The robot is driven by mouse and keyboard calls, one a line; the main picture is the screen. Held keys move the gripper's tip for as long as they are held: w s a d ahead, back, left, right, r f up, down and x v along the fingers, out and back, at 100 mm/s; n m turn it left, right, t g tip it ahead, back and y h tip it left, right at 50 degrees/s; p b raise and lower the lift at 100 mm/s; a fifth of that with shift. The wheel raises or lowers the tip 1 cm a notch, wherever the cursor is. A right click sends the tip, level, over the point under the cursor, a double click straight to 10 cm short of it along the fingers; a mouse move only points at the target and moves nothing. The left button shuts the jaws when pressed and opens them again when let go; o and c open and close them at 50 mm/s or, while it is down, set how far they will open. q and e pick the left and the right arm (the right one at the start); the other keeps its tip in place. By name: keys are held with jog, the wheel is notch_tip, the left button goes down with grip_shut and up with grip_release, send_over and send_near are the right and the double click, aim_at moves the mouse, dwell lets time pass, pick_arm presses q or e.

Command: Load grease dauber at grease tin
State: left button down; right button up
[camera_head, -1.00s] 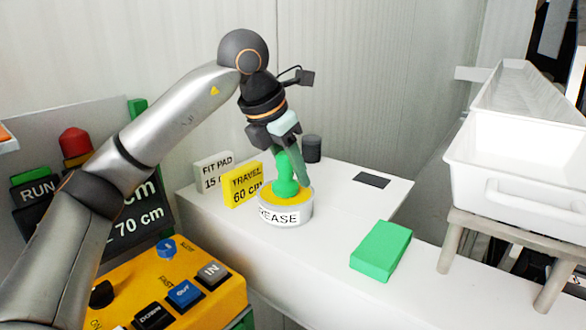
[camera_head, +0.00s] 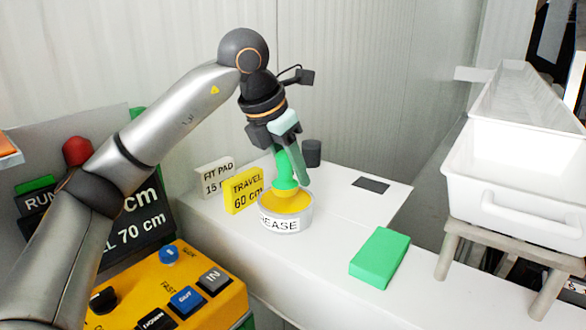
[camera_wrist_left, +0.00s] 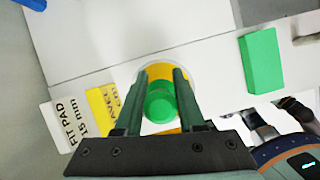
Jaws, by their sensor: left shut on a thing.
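The grease tin (camera_head: 286,222) is a short white round tin labelled GREASE with yellow grease inside; it stands on the white bench. My left gripper (camera_head: 290,165) points down above the tin and is shut on the green grease dauber (camera_head: 285,180). The dauber's wide lower end is over the grease, near its surface; I cannot tell whether it touches. In the left wrist view the dauber (camera_wrist_left: 160,104) sits between the two fingers (camera_wrist_left: 158,98), with the yellow grease around it. My right gripper is not in view.
A yellow TRAVEL 60 cm block (camera_head: 244,190) and a white FIT PAD block (camera_head: 215,178) stand left of the tin. A dark cylinder (camera_head: 312,153) is behind it. A green block (camera_head: 380,257) lies to the right. A yellow control box (camera_head: 190,290) is front left.

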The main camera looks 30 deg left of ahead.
pick_arm(q)
jog(key=shift+r+p, duration=0.6)
jog(key=shift+r, duration=0.35)
notch_tip(320, 180, up, 2)
jog(key=shift+p, duration=1)
jog(key=shift+r+p, duration=0.6)
jog(key=shift+r, duration=0.15)
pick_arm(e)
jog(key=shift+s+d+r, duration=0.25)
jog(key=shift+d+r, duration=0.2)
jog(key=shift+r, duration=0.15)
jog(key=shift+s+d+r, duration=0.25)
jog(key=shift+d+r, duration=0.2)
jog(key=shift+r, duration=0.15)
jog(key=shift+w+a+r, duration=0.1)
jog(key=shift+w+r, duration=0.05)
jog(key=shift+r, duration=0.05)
